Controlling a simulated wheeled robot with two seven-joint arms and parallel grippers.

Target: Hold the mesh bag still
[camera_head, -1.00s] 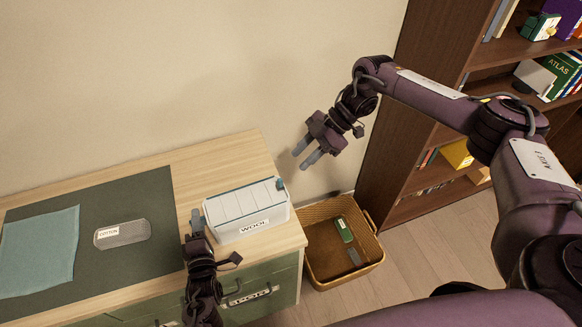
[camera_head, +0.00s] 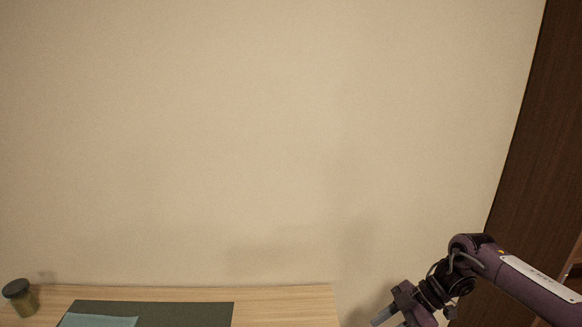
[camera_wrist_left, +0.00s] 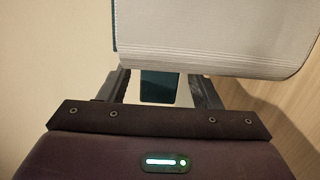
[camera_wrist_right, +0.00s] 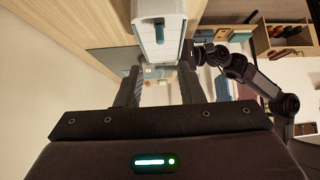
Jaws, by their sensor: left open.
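The mesh bag cannot be made out in any view now; the head view is tilted up and cuts off most of the desk. My left gripper (camera_wrist_left: 160,78) is open in the left wrist view, close to the pale ribbed side of the wool box (camera_wrist_left: 215,35). A dark teal piece (camera_wrist_left: 158,87) shows between its fingers; I cannot tell whether they touch it. My right gripper (camera_wrist_right: 160,70) is open in the right wrist view, with the white box (camera_wrist_right: 158,15) and its teal latch beyond the fingers. It also shows at the bottom of the head view (camera_head: 391,318).
The desk (camera_head: 285,298) fills the lower left of the head view, with a dark green mat (camera_head: 190,312), a teal cloth (camera_head: 100,321) and a lidded jar (camera_head: 22,298). A dark bookcase (camera_head: 535,170) stands at the right. The wall area between is clear.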

